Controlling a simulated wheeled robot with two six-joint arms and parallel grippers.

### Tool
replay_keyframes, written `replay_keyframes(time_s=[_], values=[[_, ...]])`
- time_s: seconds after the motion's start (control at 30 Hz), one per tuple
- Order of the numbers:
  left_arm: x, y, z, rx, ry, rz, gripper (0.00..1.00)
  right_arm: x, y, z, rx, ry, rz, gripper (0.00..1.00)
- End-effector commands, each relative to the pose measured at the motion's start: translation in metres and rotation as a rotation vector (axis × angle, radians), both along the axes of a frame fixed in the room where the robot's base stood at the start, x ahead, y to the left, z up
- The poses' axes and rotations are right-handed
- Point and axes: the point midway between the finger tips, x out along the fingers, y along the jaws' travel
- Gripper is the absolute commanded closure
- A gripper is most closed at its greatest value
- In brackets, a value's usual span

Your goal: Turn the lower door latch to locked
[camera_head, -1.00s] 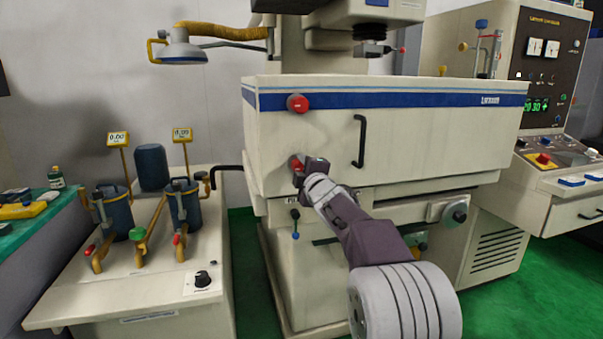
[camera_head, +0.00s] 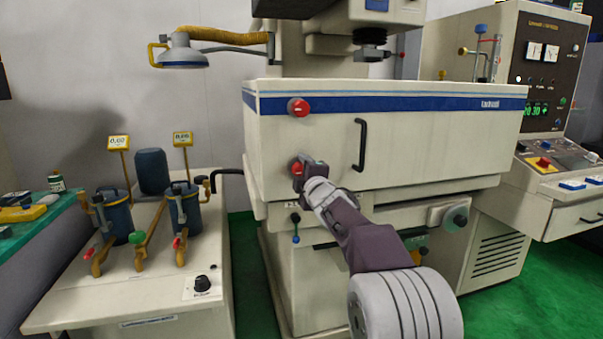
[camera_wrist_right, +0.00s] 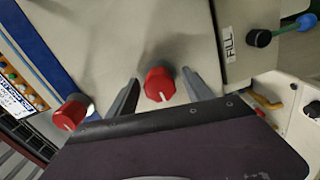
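The lower door latch (camera_head: 297,168) is a red knob low on the left of the machine's tank door (camera_head: 420,145). In the right wrist view the lower latch (camera_wrist_right: 160,84) shows a white pointer mark and lies between the two fingers of my right gripper (camera_wrist_right: 157,92). The fingers are apart, with a gap to the knob on each side. In the head view my right gripper (camera_head: 305,172) is at the latch and partly covers it. The upper latch (camera_head: 298,107) is a matching red knob above; it also shows in the right wrist view (camera_wrist_right: 70,112). My left gripper is not in view.
A black door handle (camera_head: 361,145) stands right of the latches. Below the tank is a lever with a blue end (camera_head: 295,238). A bench with filter canisters (camera_head: 184,207) stands left, and a control console (camera_head: 545,85) stands right.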

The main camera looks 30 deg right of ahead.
Motion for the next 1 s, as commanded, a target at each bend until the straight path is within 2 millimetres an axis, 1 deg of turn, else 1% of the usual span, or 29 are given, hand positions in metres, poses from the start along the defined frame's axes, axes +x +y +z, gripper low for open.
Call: replay_keyframes(time_s=[0.07,0.17,0.27,0.4,0.5,0.6,0.73,1.0], values=[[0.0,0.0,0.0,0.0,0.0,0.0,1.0,0.0,0.0,0.0,0.001,0.0,0.0,0.41],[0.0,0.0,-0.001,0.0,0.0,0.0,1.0,-0.007,0.001,0.0,0.001,-0.001,0.0,0.41],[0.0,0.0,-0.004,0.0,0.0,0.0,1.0,-0.023,0.005,-0.001,0.0,-0.001,-0.001,0.41],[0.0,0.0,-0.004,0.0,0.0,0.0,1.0,-0.052,0.012,0.001,0.001,-0.002,-0.001,0.41],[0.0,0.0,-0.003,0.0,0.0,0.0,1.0,-0.07,0.017,0.0,0.0,-0.001,-0.001,0.41],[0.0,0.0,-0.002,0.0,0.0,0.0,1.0,-0.082,0.019,0.001,-0.001,-0.001,-0.001,0.41],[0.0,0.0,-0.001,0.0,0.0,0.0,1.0,-0.088,0.021,0.0,0.0,0.0,0.0,0.41],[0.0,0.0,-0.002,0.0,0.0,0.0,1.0,-0.088,0.021,0.0,0.0,0.0,0.0,0.41]])
